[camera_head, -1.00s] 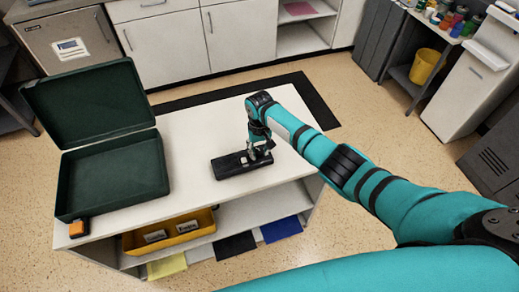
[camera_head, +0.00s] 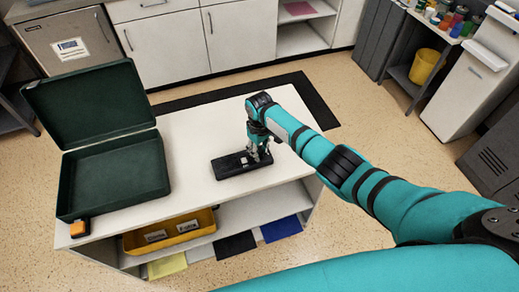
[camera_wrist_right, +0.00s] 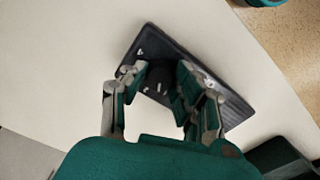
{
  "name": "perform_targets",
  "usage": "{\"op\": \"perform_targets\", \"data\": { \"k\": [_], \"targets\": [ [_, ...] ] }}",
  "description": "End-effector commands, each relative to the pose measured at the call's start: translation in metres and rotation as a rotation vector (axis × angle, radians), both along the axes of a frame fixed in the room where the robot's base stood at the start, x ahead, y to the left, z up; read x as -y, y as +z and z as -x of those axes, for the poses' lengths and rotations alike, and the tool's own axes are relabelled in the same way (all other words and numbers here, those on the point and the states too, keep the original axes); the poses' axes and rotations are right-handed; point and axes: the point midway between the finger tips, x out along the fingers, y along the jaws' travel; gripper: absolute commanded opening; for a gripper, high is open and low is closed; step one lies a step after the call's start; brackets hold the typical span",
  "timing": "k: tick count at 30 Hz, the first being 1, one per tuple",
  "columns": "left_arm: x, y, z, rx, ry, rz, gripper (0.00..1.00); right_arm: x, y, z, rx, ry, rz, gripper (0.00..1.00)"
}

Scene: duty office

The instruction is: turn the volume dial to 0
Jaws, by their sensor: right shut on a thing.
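A flat black device (camera_head: 228,165) lies on the white tabletop in the head view. It also shows in the right wrist view (camera_wrist_right: 222,92), lying diagonally with small white marks on its face. My right gripper (camera_head: 258,158) comes down on the right part of the device. In the right wrist view my right gripper (camera_wrist_right: 162,74) has a finger on each side of a dark dial (camera_wrist_right: 158,86) and is shut on it. The dial's pointer and the scale cannot be read. My left gripper is not in view.
An open dark green case (camera_head: 112,178) stands left of the device, with a small orange and black item (camera_head: 79,228) at its front corner. A yellow tray (camera_head: 170,231) sits on the shelf below. The tabletop (camera_head: 190,130) behind the device is clear.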

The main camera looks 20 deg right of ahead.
Motion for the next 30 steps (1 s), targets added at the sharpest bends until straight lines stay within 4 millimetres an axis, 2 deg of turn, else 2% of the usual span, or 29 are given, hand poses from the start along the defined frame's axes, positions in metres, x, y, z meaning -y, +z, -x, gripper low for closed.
{"op": "perform_targets", "data": {
  "k": [30],
  "targets": [
    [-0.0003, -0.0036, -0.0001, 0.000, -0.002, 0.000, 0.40, -0.0004, 0.0004, -0.0009, 0.002, 0.951, -0.001, 0.00]
  ]
}}
